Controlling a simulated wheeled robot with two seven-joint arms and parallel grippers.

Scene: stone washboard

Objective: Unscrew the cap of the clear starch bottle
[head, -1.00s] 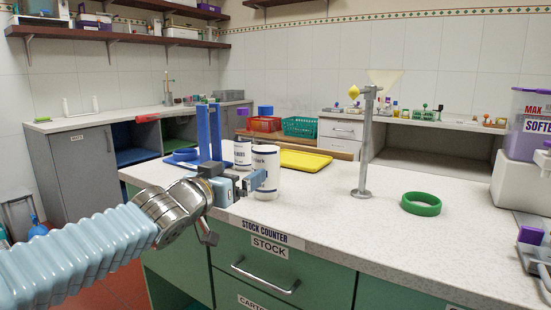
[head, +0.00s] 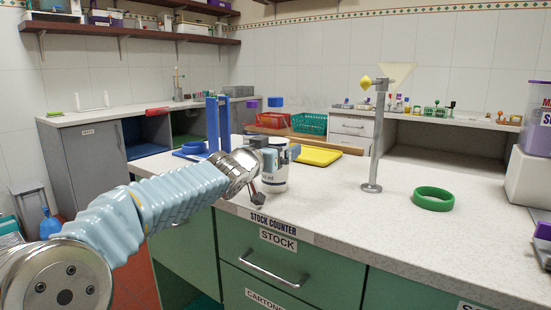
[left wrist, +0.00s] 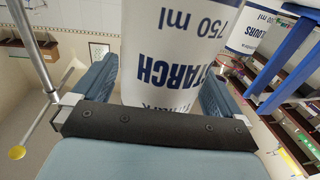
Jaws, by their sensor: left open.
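The starch bottle (head: 277,181) stands on the stock counter with a white label and dark lettering. In the left wrist view its label (left wrist: 180,55) reads upside down, STARCH 750 ml. My left gripper (head: 282,153) is open at the bottle's label, well below the cap. In the left wrist view the bottle is between its two fingers (left wrist: 155,92); I cannot tell whether they touch it. My right gripper is not in view.
A blue upright stand (head: 218,125) is to the left. A metal post with a funnel (head: 377,140) and a green ring (head: 433,199) are to the right. The front of the counter (head: 335,215) is clear.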

